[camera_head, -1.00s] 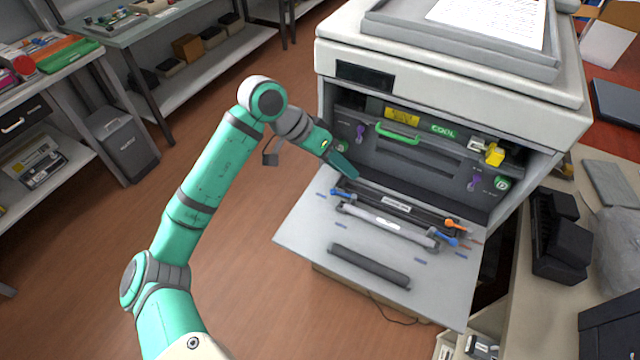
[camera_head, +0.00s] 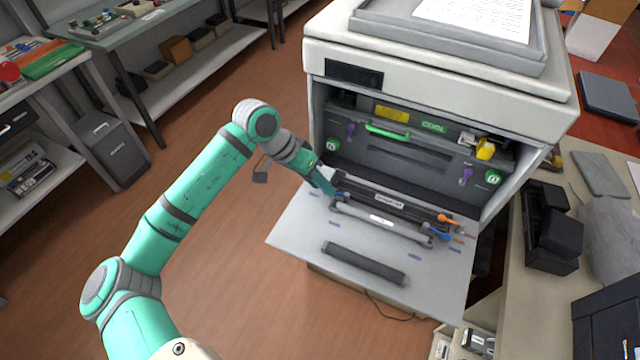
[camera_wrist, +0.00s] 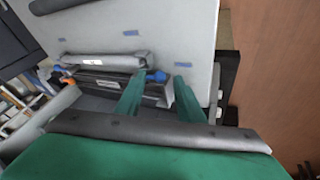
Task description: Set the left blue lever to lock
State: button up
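The left blue lever (camera_wrist: 156,76) sits at one end of the grey cartridge on the printer's lowered door. In the head view my gripper's fingers partly hide this lever. My gripper (camera_head: 327,187) reaches down to the door's upper left side. In the wrist view its two green fingers (camera_wrist: 158,97) are apart, with the left blue lever just beyond their tips and between them in the picture. I cannot tell whether a finger touches it. The grey cartridge (camera_head: 382,221) lies beside a dark cartridge (camera_head: 390,201).
A right blue lever (camera_head: 438,234) and an orange lever (camera_head: 447,219) are at the far ends. The printer's inner panel has a green handle (camera_head: 387,132) and purple levers. Floor left of the door is clear.

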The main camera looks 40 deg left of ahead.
jog(key=shift+w+d+f, duration=0.2)
jog(key=shift+f, duration=0.25)
